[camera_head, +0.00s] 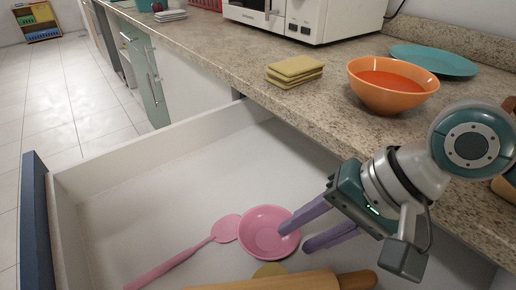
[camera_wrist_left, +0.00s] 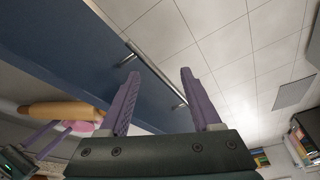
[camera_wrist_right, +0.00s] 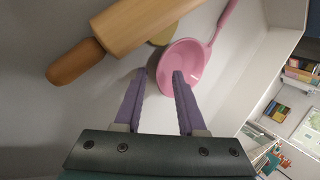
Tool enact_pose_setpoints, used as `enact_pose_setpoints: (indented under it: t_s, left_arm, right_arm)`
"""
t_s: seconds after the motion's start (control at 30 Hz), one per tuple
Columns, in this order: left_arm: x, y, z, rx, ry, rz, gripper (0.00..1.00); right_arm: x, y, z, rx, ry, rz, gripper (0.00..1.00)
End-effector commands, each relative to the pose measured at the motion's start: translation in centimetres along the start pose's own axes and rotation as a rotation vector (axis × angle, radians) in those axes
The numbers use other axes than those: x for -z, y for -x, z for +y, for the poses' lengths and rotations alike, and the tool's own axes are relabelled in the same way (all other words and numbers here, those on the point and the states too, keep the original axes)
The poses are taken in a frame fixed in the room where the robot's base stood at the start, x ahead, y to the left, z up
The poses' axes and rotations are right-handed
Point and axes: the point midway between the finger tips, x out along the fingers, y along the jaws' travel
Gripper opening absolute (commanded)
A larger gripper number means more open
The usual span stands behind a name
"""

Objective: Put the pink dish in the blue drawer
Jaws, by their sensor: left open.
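The pink dish (camera_head: 266,241) is a small round bowl inside the open blue drawer, and it also shows in the right wrist view (camera_wrist_right: 187,62). The drawer has a blue front (camera_head: 36,222) and a white inside; the front also shows in the left wrist view (camera_wrist_left: 75,50). My right gripper (camera_head: 294,236) is open at the dish's right side, one finger over the bowl and the other outside the rim. I cannot tell whether the fingers touch it. My left gripper (camera_wrist_left: 157,72) is open and empty near the drawer front, outside the head view.
In the drawer, a pink flat-headed utensil (camera_head: 180,258) lies left of the dish. A wooden rolling pin (camera_head: 300,281) and a yellowish round thing (camera_head: 270,269) lie at the near side. The counter holds yellow sponges (camera_head: 294,70), an orange bowl (camera_head: 392,92), a teal plate (camera_head: 433,59) and a microwave (camera_head: 300,18).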

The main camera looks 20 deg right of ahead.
Motion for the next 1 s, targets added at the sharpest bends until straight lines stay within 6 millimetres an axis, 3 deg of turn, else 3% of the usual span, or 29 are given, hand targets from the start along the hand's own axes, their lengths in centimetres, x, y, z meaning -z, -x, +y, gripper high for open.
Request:
enact_pose_setpoints:
  t_s: [0.3,0.5,0.67,0.87,1.0]
  left_arm:
    - [0.9,2.8,-0.1,0.0,0.0,0.0,0.65]
    - [1.2,3.7,-0.1,0.0,0.0,0.0,0.65]
    - [1.3,3.9,-0.1,0.0,0.0,0.0,0.65]
    - [1.3,3.9,-0.1,0.0,0.0,0.001,0.65]
    - [1.3,3.9,-0.2,0.001,-0.001,0.001,0.65]
  right_arm:
    - [0.0,7.0,-0.1,-0.003,0.001,0.002,0.4]
    - [0.0,10.3,-0.1,-0.002,0.0,0.001,0.4]
    - [-0.8,10.9,0.0,-0.004,0.045,-0.004,0.4]
    - [-5.6,9.2,0.7,-0.057,0.476,0.043,0.4]
    - [-7.4,10.0,2.5,-0.19,0.754,0.118,0.4]
